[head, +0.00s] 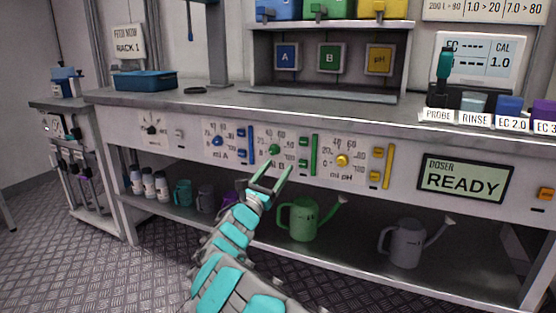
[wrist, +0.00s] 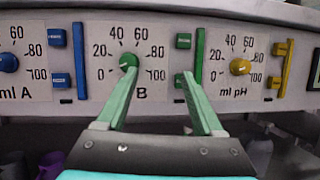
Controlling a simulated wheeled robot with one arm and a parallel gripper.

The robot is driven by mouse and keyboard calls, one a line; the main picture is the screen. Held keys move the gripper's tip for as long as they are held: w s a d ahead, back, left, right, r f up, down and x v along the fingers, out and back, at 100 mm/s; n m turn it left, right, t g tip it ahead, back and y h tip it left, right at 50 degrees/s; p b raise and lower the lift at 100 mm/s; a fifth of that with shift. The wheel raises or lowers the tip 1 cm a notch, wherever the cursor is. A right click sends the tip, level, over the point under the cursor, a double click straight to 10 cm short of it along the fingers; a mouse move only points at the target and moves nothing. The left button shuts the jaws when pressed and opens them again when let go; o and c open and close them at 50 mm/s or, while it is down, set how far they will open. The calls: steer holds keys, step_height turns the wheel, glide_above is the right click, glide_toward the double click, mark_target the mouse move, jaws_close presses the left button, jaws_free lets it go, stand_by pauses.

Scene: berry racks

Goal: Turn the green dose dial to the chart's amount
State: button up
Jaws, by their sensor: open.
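The green dose dial (head: 274,150) is on the bench's front panel, above the letter B, between the blue and yellow dials. In the wrist view the green dial (wrist: 128,60) has a scale from 0 to 100; its small pale mark seems to lie on the left side, but the exact setting is unclear. My gripper (head: 278,173) is open and empty, in front of and below the dial. In the wrist view my gripper (wrist: 158,74) has its left fingertip overlapping the dial's lower edge, with the right fingertip right of the scale. The chart (head: 485,10) is cut off at the top right.
The blue dial (wrist: 8,63) and yellow dial (wrist: 240,67) flank the green one. A green upright bar (wrist: 199,57) with green buttons is close to my right finger. The doser screen (head: 466,179) reads READY. Watering cans stand on the lower shelf (head: 345,245).

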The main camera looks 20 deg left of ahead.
mark_target(272, 152)
steer(key=a+f+n+y, duration=0.2)
steer(key=a+y, duration=0.1)
steer(key=a, duration=0.2)
steer(key=shift+t, duration=0.3)
steer(key=x, duration=0.4)
steer(key=r+x, duration=0.1)
steer(key=x, duration=0.1)
steer(key=shift+w+d, duration=0.1)
steer(key=shift+d, duration=0.25)
steer(key=shift+c, duration=0.2)
jaws_close()
